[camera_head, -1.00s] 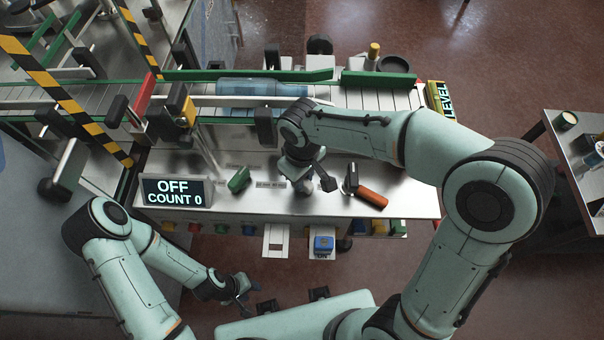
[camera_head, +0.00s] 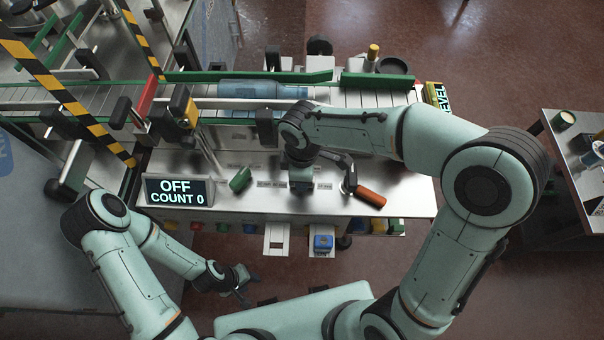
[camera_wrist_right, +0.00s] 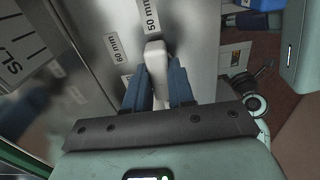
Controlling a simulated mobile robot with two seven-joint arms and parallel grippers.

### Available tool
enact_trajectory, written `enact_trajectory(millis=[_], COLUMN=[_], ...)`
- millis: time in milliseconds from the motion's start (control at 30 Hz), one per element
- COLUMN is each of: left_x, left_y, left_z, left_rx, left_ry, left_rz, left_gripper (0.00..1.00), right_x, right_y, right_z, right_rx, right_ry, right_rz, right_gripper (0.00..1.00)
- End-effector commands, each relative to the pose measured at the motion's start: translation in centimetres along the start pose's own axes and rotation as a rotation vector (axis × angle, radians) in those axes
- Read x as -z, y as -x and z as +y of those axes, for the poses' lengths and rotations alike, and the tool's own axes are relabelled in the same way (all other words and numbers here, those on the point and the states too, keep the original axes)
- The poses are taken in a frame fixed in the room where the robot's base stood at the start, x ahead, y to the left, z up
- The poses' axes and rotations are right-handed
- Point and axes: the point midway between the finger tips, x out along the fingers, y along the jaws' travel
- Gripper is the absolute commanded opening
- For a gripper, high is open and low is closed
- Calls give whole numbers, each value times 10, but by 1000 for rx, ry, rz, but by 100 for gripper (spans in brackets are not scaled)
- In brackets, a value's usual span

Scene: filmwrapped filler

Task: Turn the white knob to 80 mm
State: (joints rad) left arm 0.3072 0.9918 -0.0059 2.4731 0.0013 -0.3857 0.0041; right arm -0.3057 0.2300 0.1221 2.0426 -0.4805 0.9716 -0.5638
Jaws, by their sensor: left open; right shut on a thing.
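The white knob (camera_wrist_right: 155,62) is a pale bar between the blue fingers of my right gripper (camera_wrist_right: 161,90) in the right wrist view. The gripper is shut on it. The knob's visible end lies beside the "50 mm" label (camera_wrist_right: 151,14), with the "60 mm" label (camera_wrist_right: 115,47) to its left. In the head view the right gripper (camera_head: 301,186) points down at the steel panel and hides the knob. My left gripper (camera_head: 243,288) is open and empty, in front of the panel and low in the picture.
A green handle (camera_head: 240,180) and an orange-handled lever (camera_head: 370,196) flank the right gripper on the panel. A display (camera_head: 179,191) reads "OFF COUNT 0". Behind is a conveyor with a blue film-wrapped pack (camera_head: 250,89). A side table (camera_head: 575,150) stands at right.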

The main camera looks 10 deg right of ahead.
Motion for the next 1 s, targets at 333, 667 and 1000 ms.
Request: enact_trajectory(millis=[333,667,1000], left_x=[1,1,1], left_y=[1,1,2], left_z=[1,1,1], left_rx=[0,0,-1], left_ry=[0,0,0], left_rz=[1,1,2], left_gripper=[43,43,43], right_x=[1,1,0], right_y=[2,2,5], right_z=[1,1,1], right_rx=[-5,-5,-3], right_ry=[28,27,26], right_rz=[3,3,1], right_gripper=[0,49,49])
